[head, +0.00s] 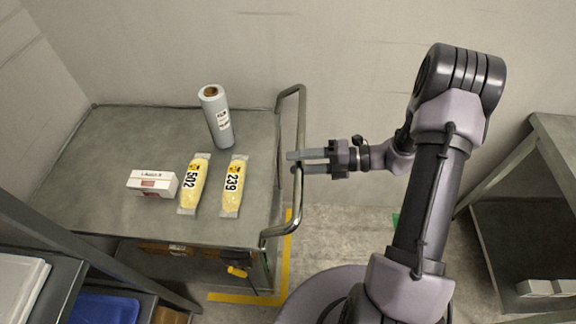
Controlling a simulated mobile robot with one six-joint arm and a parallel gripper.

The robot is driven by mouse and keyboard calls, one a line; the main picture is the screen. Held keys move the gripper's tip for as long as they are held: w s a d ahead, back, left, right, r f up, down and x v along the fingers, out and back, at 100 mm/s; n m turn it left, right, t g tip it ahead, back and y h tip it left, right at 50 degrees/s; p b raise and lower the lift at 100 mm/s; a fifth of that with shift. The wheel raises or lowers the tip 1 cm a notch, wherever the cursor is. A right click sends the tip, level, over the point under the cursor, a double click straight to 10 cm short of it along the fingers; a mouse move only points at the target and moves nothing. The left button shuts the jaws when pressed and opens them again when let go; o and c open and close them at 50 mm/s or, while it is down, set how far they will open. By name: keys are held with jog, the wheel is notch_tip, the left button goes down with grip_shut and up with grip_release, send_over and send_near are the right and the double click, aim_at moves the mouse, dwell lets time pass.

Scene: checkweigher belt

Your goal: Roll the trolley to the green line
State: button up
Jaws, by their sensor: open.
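The trolley (120,213) is a grey metal cart at the left, with a bent tube handle (303,110) on its right side. My gripper (290,163) is at the handle, its two fingers pointing left, one above and one below in the picture, reaching across the upright part of the tube. The fingers are apart; whether they touch the tube I cannot tell. A bit of green (396,219) shows on the floor behind my arm; most of the green line is hidden.
On the trolley top are a grey roll (217,118), a white box (152,184) and two yellow packs labelled 502 (194,184) and 239 (235,186). Yellow floor tape (246,299) runs by the trolley. A shelf (540,150) stands right; another rack (60,262) stands front left.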

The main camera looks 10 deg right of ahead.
jog(key=x, duration=0.3)
grip_shut()
dwell(1.5)
